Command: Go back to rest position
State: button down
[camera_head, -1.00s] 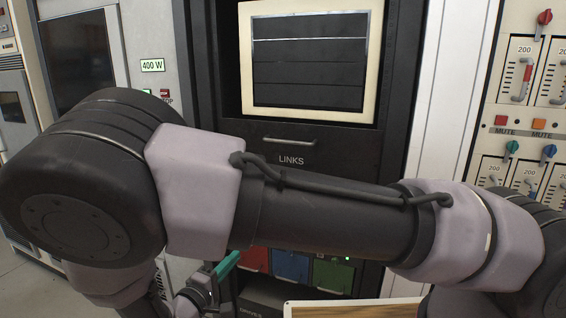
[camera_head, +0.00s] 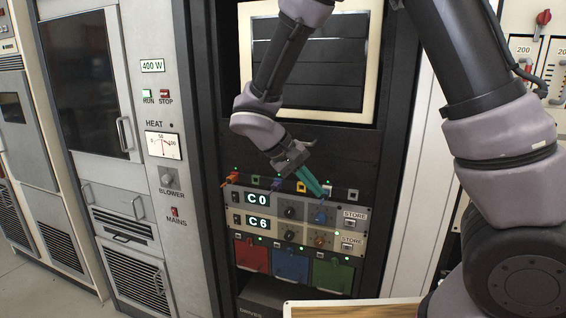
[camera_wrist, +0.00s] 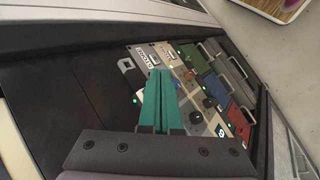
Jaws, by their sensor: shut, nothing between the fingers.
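My gripper (camera_head: 309,182) has teal fingers, which lie together with nothing between them. In the head view it hangs in front of the dark rack, tilted down to the right, at the upper edge of the panel with displays reading C0 (camera_head: 257,199) and C6 (camera_head: 258,225). I cannot tell whether the fingertips touch the panel. In the wrist view the teal fingers (camera_wrist: 160,100) point toward the same panel, covering part of it. My arm crosses the upper right of the head view and bends down to the gripper.
Red (camera_head: 252,254), blue (camera_head: 290,266) and green (camera_head: 333,274) drawers sit below the panel. A grey cabinet (camera_head: 172,150) with RUN and STOP buttons stands left. A wood-topped surface (camera_head: 350,309) is at the bottom. Bare floor shows at lower left.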

jog(key=s+d+r+m+t+y, duration=0.2)
jog(key=s+d+r+m+y, duration=0.2)
jog(key=d+r, duration=0.4)
jog(key=s+d+r+m+t+y, duration=0.3)
jog(key=s+d+r+y, duration=0.2)
jog(key=d+r, duration=0.4)
notch_tip(320, 180, up, 4)
jog(key=shift+r+m+y, duration=0.1)
jog(key=shift+m+y, duration=0.2)
jog(key=shift+m, duration=0.1)
jog(key=shift+d, duration=0.1)
